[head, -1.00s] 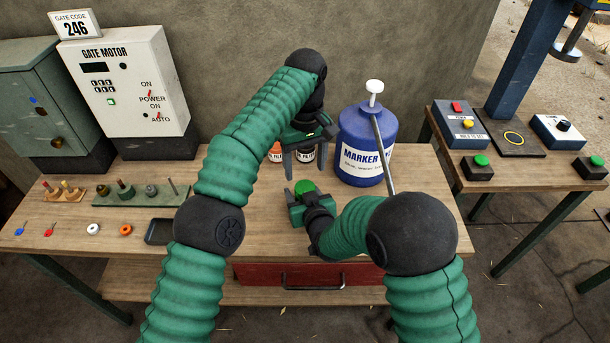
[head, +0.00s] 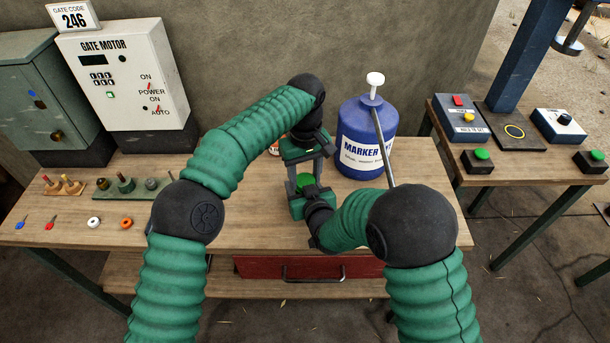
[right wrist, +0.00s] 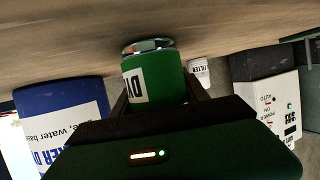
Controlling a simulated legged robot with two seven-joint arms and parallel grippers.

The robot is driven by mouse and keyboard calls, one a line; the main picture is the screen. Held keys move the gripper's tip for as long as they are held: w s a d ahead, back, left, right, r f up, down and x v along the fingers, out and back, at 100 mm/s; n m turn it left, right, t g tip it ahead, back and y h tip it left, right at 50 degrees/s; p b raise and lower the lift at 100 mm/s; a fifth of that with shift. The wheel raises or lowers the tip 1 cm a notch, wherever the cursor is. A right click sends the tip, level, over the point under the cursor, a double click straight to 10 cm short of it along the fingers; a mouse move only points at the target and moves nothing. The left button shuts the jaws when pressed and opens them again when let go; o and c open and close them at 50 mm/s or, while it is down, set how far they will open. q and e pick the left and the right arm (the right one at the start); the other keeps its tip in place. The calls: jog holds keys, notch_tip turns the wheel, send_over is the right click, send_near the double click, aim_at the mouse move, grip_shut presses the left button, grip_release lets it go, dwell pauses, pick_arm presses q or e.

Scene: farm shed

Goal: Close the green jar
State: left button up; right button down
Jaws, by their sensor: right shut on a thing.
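My right gripper (head: 312,208) is shut on the green jar (right wrist: 152,80), which also shows as a bright green top in the head view (head: 305,181). In the right wrist view, which is upside down, the jar has a white label and a silvery end near the table. My left gripper (head: 304,178) points down directly above my right gripper. Its fingers stand apart on either side of the jar's green top. I cannot tell whether they touch it, or whether that top is a separate lid.
A blue marker-dye drum (head: 366,140) with a pump stands close on the right. A peg rack (head: 130,187) and small rings lie at the left. The gate motor box (head: 125,70) stands behind. The front of the bench (head: 255,240) is clear.

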pick_arm(q)
grip_shut()
jog(key=m, duration=0.6)
jog(key=shift+m, duration=0.3)
jog(key=o, duration=0.9)
grip_release()
jog(key=shift+c, duration=0.2)
pick_arm(e)
jog(key=shift+a, duration=0.1)
pick_arm(q)
jog(key=shift+r, duration=2.3)
jog(key=shift+w+d+r+n, duration=0.1)
jog(key=shift+r+n, duration=0.3)
jog(key=shift+n, duration=0.3)
jog(key=shift+c, duration=0.5)
notch_tip(320, 180, up, 3)
jog(key=n, duration=0.5)
jog(key=shift+f, duration=0.2)
